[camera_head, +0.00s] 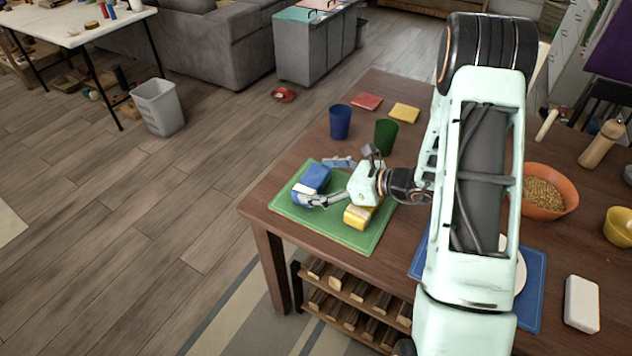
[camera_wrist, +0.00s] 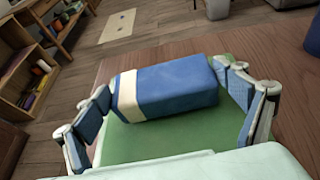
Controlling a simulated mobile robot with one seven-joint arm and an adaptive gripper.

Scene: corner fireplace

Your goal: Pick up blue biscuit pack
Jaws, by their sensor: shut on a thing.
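The blue biscuit pack (camera_head: 316,177) with a pale band is over the left part of the green mat (camera_head: 290,208). In the wrist view the pack (camera_wrist: 180,85) lies crosswise between the two fingers, with the pale band toward the left finger. My gripper (camera_head: 322,183) reaches in from the right and is shut on the pack, one finger at each end. In the wrist view the gripper (camera_wrist: 165,85) has its fingertips against the pack's ends. I cannot tell whether the pack touches the mat. A yellow pack (camera_head: 358,217) lies on the mat beneath my wrist.
A blue cup (camera_head: 340,122) and a green cup (camera_head: 385,137) stand behind the mat. Red (camera_head: 367,101) and yellow (camera_head: 404,113) squares lie farther back. An orange bowl (camera_head: 545,195) and a white block (camera_head: 581,304) are at the right. Left of the table is open floor.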

